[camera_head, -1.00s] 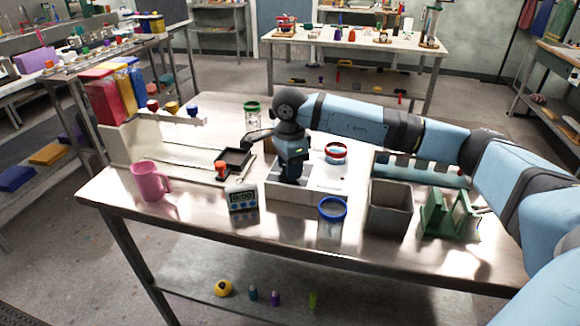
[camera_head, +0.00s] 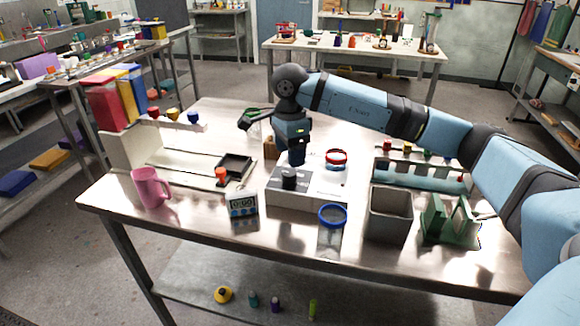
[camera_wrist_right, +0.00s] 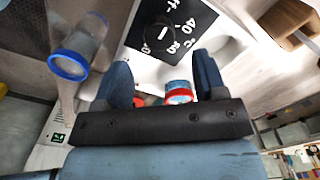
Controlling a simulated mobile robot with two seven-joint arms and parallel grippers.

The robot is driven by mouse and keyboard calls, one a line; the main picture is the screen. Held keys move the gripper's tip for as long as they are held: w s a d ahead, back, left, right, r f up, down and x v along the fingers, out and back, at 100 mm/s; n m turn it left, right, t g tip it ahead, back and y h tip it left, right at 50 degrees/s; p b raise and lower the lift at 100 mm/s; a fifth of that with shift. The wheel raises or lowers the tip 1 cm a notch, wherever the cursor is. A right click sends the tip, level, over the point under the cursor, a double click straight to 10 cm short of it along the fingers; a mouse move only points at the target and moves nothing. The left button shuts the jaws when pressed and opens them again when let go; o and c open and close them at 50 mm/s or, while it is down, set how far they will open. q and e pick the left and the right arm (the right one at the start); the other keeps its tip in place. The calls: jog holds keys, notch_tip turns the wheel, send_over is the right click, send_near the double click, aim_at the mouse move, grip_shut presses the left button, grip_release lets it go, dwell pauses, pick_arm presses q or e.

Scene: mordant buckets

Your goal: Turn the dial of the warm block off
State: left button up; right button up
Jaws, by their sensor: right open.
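In the right wrist view, the dial (camera_wrist_right: 160,36) sits on a black panel with white markings, including 40. A short white line shows on the dial; I cannot tell for certain which marking it points at. My right gripper (camera_head: 296,160) hangs just behind and above the dial, apart from it. In the wrist view its two fingers (camera_wrist_right: 162,74) are spread and empty. My left gripper is out of view.
A blue-rimmed jar (camera_head: 332,216) stands at the block's front right, and a red-rimmed jar (camera_head: 336,158) behind it. A timer (camera_head: 243,205) and pink mug (camera_head: 150,188) are to the left. A grey bin (camera_head: 390,213) and green rack (camera_head: 449,219) are to the right.

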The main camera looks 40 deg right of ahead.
aim_at(290, 172)
notch_tip(290, 172, up, 7)
jog(key=shift+r, duration=0.2)
dwell(0.6)
